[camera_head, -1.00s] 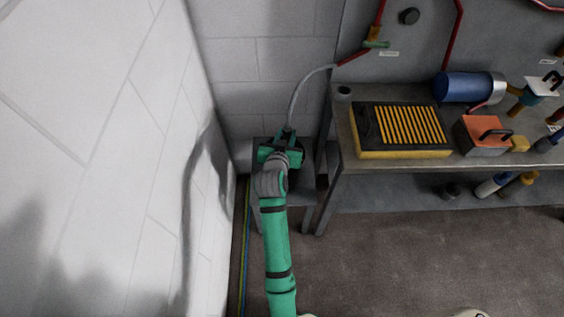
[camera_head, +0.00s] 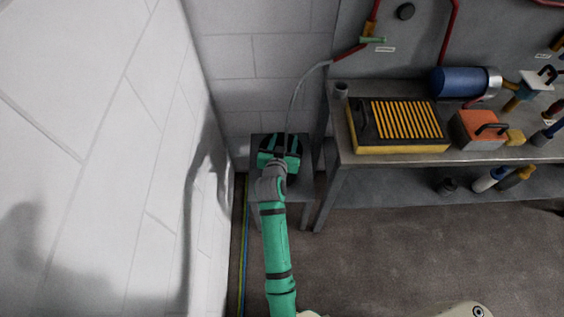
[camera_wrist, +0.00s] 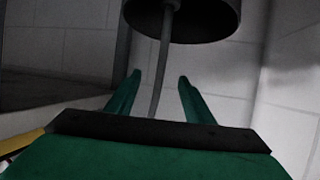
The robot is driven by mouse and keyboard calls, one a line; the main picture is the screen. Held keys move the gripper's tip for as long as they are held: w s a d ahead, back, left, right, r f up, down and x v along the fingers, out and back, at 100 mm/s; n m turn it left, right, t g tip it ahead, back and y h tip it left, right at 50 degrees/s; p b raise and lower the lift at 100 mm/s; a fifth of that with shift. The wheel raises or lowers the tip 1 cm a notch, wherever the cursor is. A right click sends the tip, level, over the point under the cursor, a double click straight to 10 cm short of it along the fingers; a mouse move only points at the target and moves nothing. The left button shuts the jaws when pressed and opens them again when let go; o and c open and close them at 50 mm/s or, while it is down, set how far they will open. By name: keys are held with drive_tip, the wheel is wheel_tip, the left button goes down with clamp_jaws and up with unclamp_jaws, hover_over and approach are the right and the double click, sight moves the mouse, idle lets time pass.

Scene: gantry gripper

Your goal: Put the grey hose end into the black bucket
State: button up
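The grey hose (camera_head: 294,95) hangs from the wall pipe in the head view and runs down to my gripper (camera_head: 280,139). My gripper is open, its two green fingers well apart. In the wrist view, which looks upside down, the hose (camera_wrist: 161,70) passes between the fingers of my gripper (camera_wrist: 160,78) without touching either. From there it reaches into the opening of the black bucket (camera_wrist: 222,18), and its very end is hidden inside. In the head view my gripper covers the bucket, above a small grey stand (camera_head: 304,186).
The white wall (camera_head: 130,160) is close on the left. A workbench (camera_head: 380,168) stands to the right, with a black and yellow tray (camera_head: 402,150), an orange block (camera_head: 476,140) and a blue cylinder (camera_head: 460,82). The floor in front is clear.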

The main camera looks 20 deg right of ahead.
drive_tip(key=v, duration=1)
drive_tip(key=shift+s+a+r, duration=0.2)
drive_tip(key=shift+s+r, duration=0.05)
drive_tip(key=shift+s+a, duration=0.1)
drive_tip(key=shift+s, duration=0.05)
drive_tip(key=s+a+f+n+t+y, duration=0.1)
drive_tip(key=s+a+f+n+y, duration=0.1)
drive_tip(key=s+a, duration=0.45)
drive_tip(key=s+a+f+n+t+y, duration=0.1)
drive_tip(key=s+a+f+n+y, duration=0.15)
drive_tip(key=s, duration=0.65)
drive_tip(key=s+a+r+y, duration=0.1)
drive_tip(key=s+a+r, duration=0.1)
drive_tip(key=s, duration=0.7)
drive_tip(key=s+a+r+t, duration=0.1)
drive_tip(key=s+a+r, duration=0.1)
drive_tip(key=s+r, duration=0.3)
drive_tip(key=s+n, duration=0.1)
drive_tip(key=s, duration=0.3)
drive_tip(key=shift+s+a+r+y, duration=0.2)
drive_tip(key=shift+a+r+y, duration=0.1)
drive_tip(key=shift+y, duration=0.05)
